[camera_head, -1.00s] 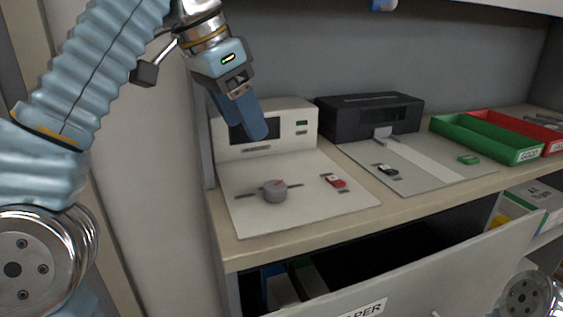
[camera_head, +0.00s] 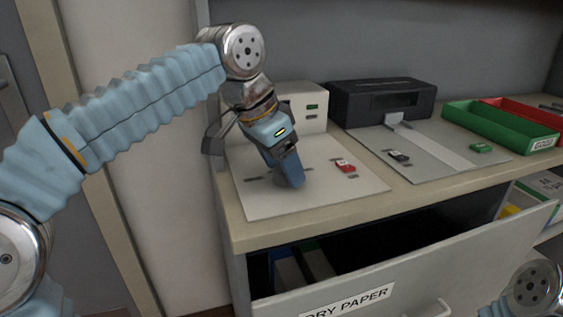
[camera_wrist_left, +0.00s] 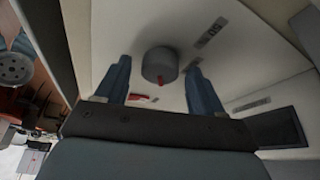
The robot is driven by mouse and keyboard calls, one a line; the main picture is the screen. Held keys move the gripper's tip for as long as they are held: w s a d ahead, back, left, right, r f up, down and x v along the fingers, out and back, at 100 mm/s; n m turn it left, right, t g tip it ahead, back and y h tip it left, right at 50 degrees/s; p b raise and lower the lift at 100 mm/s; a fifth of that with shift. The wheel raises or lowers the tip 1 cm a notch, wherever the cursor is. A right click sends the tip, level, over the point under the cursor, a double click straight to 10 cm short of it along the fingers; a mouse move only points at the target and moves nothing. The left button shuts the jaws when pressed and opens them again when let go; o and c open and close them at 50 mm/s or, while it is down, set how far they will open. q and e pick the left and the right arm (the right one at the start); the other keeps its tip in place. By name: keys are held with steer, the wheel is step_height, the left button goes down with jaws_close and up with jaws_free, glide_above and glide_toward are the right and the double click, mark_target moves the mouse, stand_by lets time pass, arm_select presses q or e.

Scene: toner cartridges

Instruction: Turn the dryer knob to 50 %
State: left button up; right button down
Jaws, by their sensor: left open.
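The dryer knob (camera_wrist_left: 160,64) is a round grey knob with a red mark on its rim. It stands on the white panel (camera_head: 330,196) in front of the white dryer unit (camera_head: 306,106). In the left wrist view it lies between the two blue fingers of my left gripper (camera_wrist_left: 161,90), a little beyond their tips, with a gap on each side. The gripper is open. In the head view my left gripper (camera_head: 290,184) points down over the knob and hides most of it. A dark label (camera_wrist_left: 210,32) is on the panel near the knob. My right gripper is out of view.
A red switch (camera_head: 345,166) sits on the panel right of the gripper. A black device (camera_head: 382,99) and a grey board with a black switch (camera_head: 399,156) stand further right, then a green tray (camera_head: 500,128). An open drawer (camera_head: 400,284) juts out below the counter.

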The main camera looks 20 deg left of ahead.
arm_select(q)
steer(key=c, duration=1)
steer(key=shift+c, duration=0.2)
steer(key=shift+n, duration=0.4)
steer(key=n, duration=0.1)
steer(key=n+y, duration=0.1)
steer(key=n, duration=0.1)
steer(key=n+t+y, duration=0.1)
steer(key=n, duration=0.1)
steer(key=shift+s+d, duration=0.1)
steer(key=shift+d, duration=0.15)
steer(key=n+y, duration=0.2)
steer(key=n, duration=0.4)
steer(key=shift+d, duration=0.15)
steer(key=n+y, duration=0.1)
steer(key=n, duration=0.2)
steer(key=n+g+y, duration=0.1)
steer(key=n, duration=0.2)
steer(key=shift+d+y, duration=0.1)
steer(key=shift+y, duration=0.2)
steer(key=n, duration=0.2)
steer(key=n+g, duration=0.1)
steer(key=n, duration=0.1)
steer(key=n+g, duration=0.1)
steer(key=n, duration=0.1)
steer(key=shift+w+y, duration=0.25)
steer(key=shift+y, duration=0.15)
steer(key=shift+g, duration=0.3)
